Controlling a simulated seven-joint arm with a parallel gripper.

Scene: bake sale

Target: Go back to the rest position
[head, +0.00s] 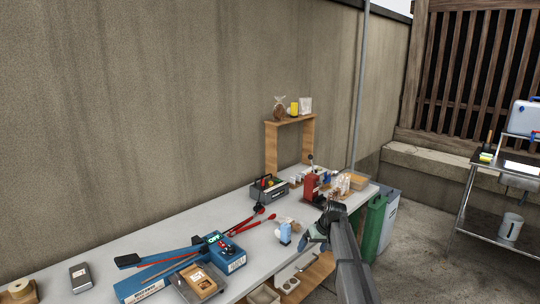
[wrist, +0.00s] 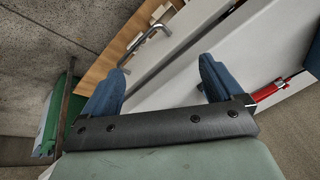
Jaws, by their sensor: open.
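My gripper (head: 314,238) is at the front edge of the white table (head: 160,228) in the head view, with my dark arm reaching in from the bottom. The wrist view shows its two blue fingers (wrist: 163,78) spread apart with nothing held between them. A small light-blue container (head: 285,233) stands on the table just left of my gripper in the head view. The arm hides part of the table's front edge and what lies behind it.
A red press-like device (head: 312,184) and a dark toolbox (head: 268,188) stand farther back on the table. Blue boxes and red-handled tools lie at the left. A wooden stand (head: 271,145) rises at the back. A green bin (head: 376,228) is right of the table.

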